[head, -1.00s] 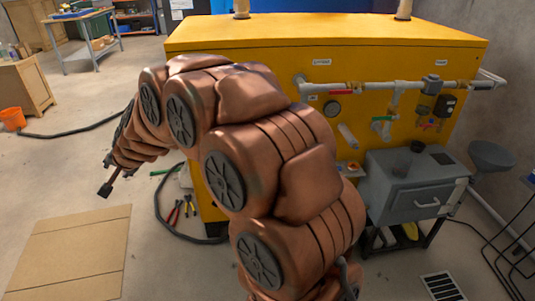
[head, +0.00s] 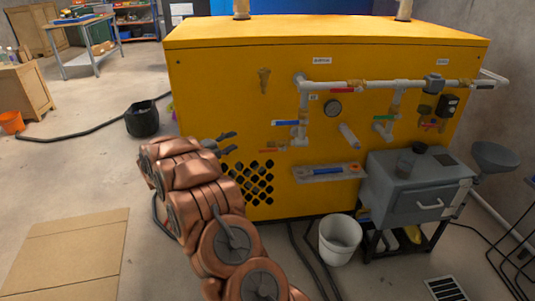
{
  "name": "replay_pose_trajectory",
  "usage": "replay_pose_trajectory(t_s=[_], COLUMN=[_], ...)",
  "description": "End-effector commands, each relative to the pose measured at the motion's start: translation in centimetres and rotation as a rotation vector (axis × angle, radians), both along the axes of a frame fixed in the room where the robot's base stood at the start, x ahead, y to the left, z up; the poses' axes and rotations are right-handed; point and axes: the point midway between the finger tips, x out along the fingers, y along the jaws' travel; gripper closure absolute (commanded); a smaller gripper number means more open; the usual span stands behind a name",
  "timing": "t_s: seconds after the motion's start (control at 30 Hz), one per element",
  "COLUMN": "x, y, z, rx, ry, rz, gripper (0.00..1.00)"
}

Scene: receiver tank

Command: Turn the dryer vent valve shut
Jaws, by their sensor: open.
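The yellow machine (head: 220,80) carries grey pipework with several small lever valves on its front. They include a red-handled valve (head: 340,84) on the upper pipe, a blue-handled valve (head: 286,122) on the left drop, a green-handled valve (head: 383,118) on the middle drop, and a red-handled valve (head: 273,150) low on the left. Their labels are too small to read, so I cannot tell which is the dryer vent valve. My gripper (head: 229,143) is open and empty, left of the blue-handled and low red-handled valves, fingers pointing right. It appears apart from all the valves.
A tray (head: 330,174) with tools juts from the machine's front. A grey box (head: 415,205) on a stand is at the right. A white bucket (head: 340,240) and hoses lie below. A black bucket (head: 142,119) stands left. The left floor is mostly clear.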

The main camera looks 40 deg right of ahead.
Motion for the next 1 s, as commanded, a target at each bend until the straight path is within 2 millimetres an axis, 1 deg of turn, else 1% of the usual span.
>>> replay_pose_trajectory(t_s=[0.03, 0.1, 0.2, 0.3, 0.47, 0.57, 0.8, 1.0], x=[-1.5, -3.6, -5.9, -7.2, -8.0, -8.2, -9.1, -9.5], y=[-0.6, -1.3, -1.6, -1.7, -2.4, -3.4, -6.6, -8.5], z=[-1.1, -2.1, -2.9, -3.5, -3.6, -3.6, -3.6, -3.5], rx=[-0.019, -0.047, -0.078, -0.095, -0.105, -0.105, -0.104, -0.105], ry=[-0.007, -0.016, -0.023, -0.025, -0.026, -0.027, -0.027, -0.028], rz=[-0.072, -0.165, -0.260, -0.313, -0.341, -0.340, -0.340, -0.338], gripper=[0.57, 0.57, 0.57, 0.57, 0.57, 0.57, 0.57, 0.57])
